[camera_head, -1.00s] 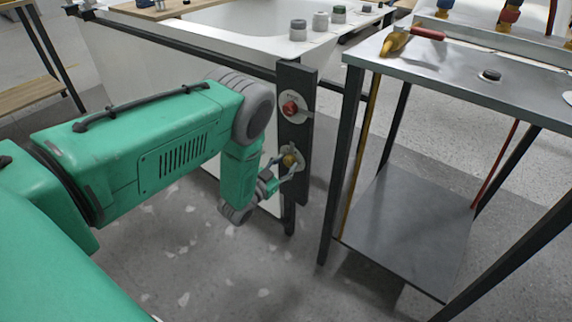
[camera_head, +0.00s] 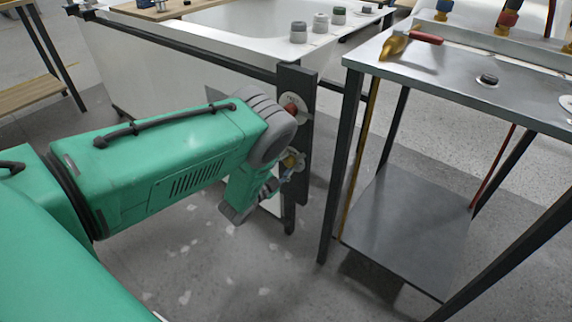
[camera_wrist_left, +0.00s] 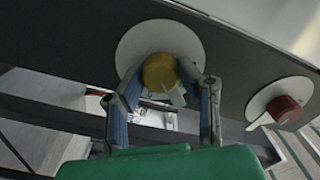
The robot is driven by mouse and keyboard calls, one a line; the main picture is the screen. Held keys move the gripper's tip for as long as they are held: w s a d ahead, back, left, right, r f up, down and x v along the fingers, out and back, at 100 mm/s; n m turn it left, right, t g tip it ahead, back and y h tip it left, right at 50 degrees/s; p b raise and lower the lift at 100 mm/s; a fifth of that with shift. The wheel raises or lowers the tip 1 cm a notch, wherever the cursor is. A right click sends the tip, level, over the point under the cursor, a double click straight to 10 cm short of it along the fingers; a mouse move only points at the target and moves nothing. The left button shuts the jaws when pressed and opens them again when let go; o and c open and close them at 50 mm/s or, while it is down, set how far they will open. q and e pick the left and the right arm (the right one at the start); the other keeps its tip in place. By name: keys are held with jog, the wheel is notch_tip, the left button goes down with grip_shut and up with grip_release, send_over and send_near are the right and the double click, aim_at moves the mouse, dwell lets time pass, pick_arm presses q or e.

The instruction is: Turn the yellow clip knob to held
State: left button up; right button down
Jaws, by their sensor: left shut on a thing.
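The yellow clip knob (camera_wrist_left: 160,72) sits on a round white plate (camera_wrist_left: 150,42) on the dark upright panel (camera_head: 294,120). In the head view the knob (camera_head: 291,160) is partly hidden by my wrist. My left gripper (camera_wrist_left: 165,90) has its two blue fingers on either side of the knob and is shut on it. In the head view my left gripper (camera_head: 275,185) reaches the panel from the left. A pale pointer shows at the knob's lower right in the wrist view. My right gripper is in neither view.
A red knob (camera_wrist_left: 285,107) on its own white plate is close by on the same panel, above the yellow one in the head view (camera_head: 291,110). A white tub shell (camera_head: 150,60) stands behind. A metal table (camera_head: 450,75) with a lower shelf stands to the right.

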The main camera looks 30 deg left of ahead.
pick_arm(q)
jog(key=m, duration=0.4)
jog(key=shift+s+d+f+m, duration=0.1)
jog(key=shift+d+f+m, duration=0.1)
jog(key=shift+m, duration=0.2)
jog(key=shift+f+m+b, duration=0.1)
jog(key=shift+m+b, duration=0.4)
jog(key=shift+m, duration=1.4)
jog(key=shift+s, duration=0.1)
jog(key=o, duration=1.1)
jog(key=shift+o, duration=0.2)
jog(key=s+a, duration=0.1)
jog(key=s, duration=1)
jog(key=shift+s, duration=0.35)
